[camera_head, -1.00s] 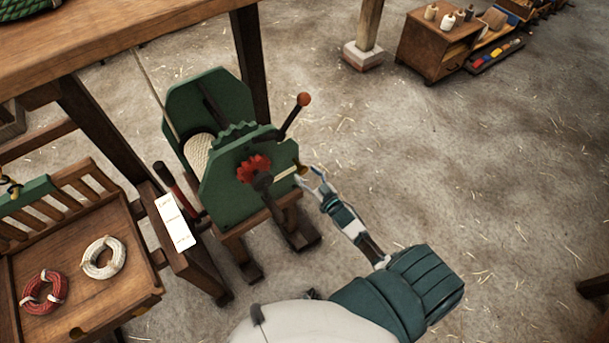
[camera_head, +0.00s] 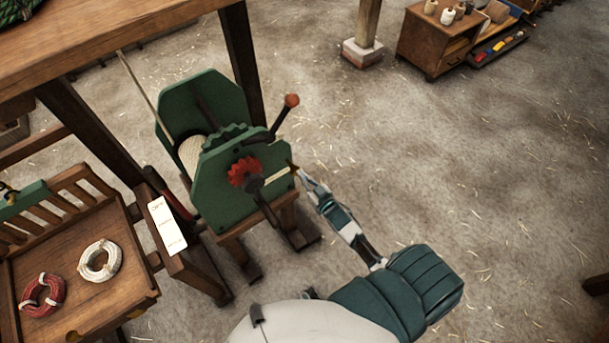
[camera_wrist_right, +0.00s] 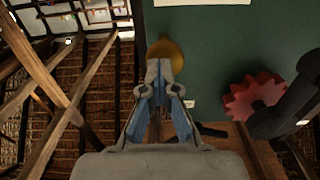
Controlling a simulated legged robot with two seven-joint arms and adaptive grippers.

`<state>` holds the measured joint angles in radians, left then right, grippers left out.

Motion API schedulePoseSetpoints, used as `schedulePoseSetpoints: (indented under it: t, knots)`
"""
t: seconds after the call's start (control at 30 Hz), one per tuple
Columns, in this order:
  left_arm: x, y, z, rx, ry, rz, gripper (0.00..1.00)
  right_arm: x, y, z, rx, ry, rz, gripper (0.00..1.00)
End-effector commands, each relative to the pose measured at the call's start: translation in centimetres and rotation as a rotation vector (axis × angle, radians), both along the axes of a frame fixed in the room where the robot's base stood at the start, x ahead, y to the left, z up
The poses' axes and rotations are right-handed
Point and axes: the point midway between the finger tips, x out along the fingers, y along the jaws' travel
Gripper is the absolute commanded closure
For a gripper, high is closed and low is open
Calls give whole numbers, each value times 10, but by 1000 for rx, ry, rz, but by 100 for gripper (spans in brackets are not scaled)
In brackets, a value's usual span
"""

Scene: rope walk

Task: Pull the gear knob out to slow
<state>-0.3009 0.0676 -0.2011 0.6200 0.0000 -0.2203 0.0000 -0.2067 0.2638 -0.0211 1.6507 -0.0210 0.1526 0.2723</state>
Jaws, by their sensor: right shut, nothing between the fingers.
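The green winch (camera_head: 225,205) stands on a wooden stand, with a red toothed wheel (camera_head: 243,171) and a black lever with an orange ball (camera_head: 291,100). The yellow gear knob (camera_wrist_right: 166,50) shows in the wrist view against the green plate, just beyond my fingertips and partly hidden by them. In the head view it is hardly visible at the plate's right edge. My right gripper (camera_head: 303,176) is shut, its tips drawn together at the knob; it also shows in the wrist view (camera_wrist_right: 160,70). I cannot tell whether the tips touch the knob. My left gripper is out of view.
A wooden tray (camera_head: 45,262) with red and white rope coils stands at the left, beside a white label card (camera_head: 167,226). A wooden bench (camera_head: 120,45) overhangs the winch. The floor to the right is clear, with a cabinet (camera_head: 430,50) far back.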

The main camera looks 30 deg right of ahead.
Motion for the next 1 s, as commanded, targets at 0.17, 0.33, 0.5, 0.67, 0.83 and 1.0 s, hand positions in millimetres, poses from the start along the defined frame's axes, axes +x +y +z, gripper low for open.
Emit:
schedulePoseSetpoints:
  t: [0.17,0.33,0.5,0.67,0.83,1.0]
  knots:
    - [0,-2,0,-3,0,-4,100,4,2,5,-4,-9,0,77]
    - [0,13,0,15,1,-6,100,4,-2,4,-1,-8,-1,35]
    - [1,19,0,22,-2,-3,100,2,-6,2,2,-6,-3,33]
    - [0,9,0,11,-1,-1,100,1,-7,0,2,-3,-4,33]
    - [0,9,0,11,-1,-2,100,-18,-7,-2,1,0,-4,33]
    - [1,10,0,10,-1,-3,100,-56,-7,-2,-1,3,-3,33]
